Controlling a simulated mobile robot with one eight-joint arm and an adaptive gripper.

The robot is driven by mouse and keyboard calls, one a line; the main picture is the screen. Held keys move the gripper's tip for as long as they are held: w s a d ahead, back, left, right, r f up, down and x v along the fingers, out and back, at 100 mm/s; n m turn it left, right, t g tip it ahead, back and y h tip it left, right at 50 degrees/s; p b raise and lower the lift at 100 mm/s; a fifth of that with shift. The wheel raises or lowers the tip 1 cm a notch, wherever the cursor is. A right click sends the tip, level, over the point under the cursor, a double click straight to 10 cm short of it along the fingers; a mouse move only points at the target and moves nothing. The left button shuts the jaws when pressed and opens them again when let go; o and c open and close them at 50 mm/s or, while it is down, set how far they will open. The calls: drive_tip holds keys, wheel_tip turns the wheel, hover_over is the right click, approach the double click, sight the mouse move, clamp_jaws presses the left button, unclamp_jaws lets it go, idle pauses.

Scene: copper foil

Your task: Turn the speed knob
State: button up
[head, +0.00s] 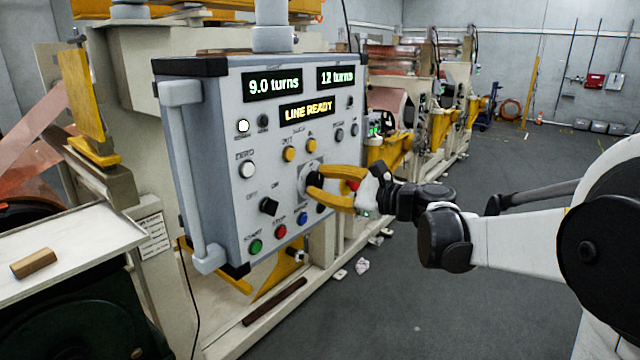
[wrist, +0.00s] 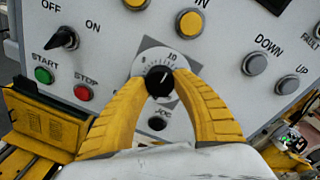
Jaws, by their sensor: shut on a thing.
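The speed knob (wrist: 159,82) is a round black knob with a white pointer line, set in a pale dial plate with numbers, 10 among them. The dial plate (wrist: 176,62) sits on a grey square on the control panel (head: 216,177). My yellow gripper (wrist: 160,88) is shut on the knob, one finger on each side. In the head view my gripper (head: 313,187) reaches the panel from the right, and its fingers largely hide the knob. The pointer line leans slightly right of upright in the wrist view.
The displays (head: 305,110) read 9.0 turns, 12 turns and LINE READY.

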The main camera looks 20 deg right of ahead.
drive_tip(key=shift+m, duration=0.4)
drive_tip(key=o, duration=1.2)
drive_tip(key=shift+w+d+f, duration=0.1)
drive_tip(key=shift+o, duration=0.2)
drive_tip(key=v, duration=1.2)
